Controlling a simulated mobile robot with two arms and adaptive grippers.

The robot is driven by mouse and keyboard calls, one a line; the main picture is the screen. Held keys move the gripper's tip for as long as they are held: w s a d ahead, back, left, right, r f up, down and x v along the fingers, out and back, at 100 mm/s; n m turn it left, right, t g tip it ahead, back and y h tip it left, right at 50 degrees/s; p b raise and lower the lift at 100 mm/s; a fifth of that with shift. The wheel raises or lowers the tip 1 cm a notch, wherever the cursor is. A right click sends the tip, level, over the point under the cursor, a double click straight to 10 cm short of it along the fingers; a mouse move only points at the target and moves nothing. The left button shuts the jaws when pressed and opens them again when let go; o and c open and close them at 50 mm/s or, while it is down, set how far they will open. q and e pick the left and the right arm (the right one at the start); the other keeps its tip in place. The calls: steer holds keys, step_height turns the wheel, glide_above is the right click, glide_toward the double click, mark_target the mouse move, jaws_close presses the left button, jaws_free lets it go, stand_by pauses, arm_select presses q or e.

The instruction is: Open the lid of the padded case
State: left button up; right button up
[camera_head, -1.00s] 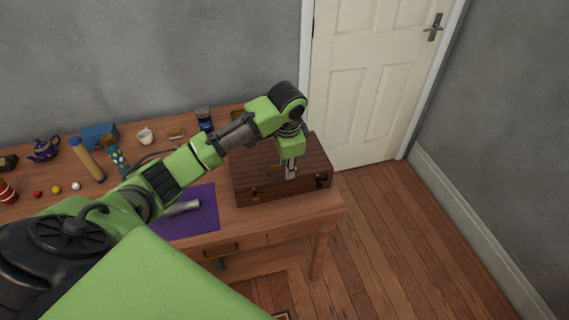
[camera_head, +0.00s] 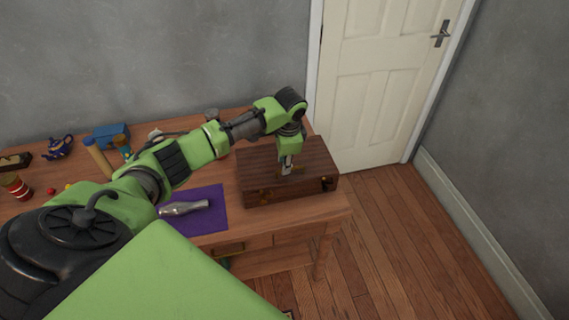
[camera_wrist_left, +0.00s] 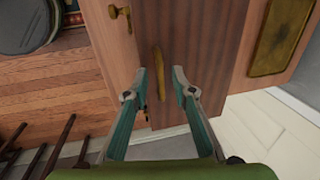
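The closed case (camera_head: 262,158) is a dark brown wooden box with brass fittings, at the right end of the table. No padding shows. My left gripper (camera_head: 286,172) points down over its lid. In the left wrist view, my left gripper (camera_wrist_left: 159,72) is open, with a brass handle (camera_wrist_left: 158,62) on the case (camera_wrist_left: 190,30) between or just beyond its fingertips. I cannot tell whether they touch. A brass latch (camera_wrist_left: 121,18) is also visible there. My right gripper is out of view.
A purple cloth (camera_head: 208,222) with a silvery bottle-like object (camera_head: 185,208) lies left of the case. A door (camera_head: 380,80) is behind; floor is clear at the right.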

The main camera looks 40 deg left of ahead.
arm_select(q)
steer(key=shift+w+a+f, duration=0.1)
steer(key=shift+f, duration=0.5)
steer(key=shift+w+a+f, duration=0.1)
steer(key=shift+f, duration=0.45)
jaws_close()
steer(key=shift+r, duration=0.1)
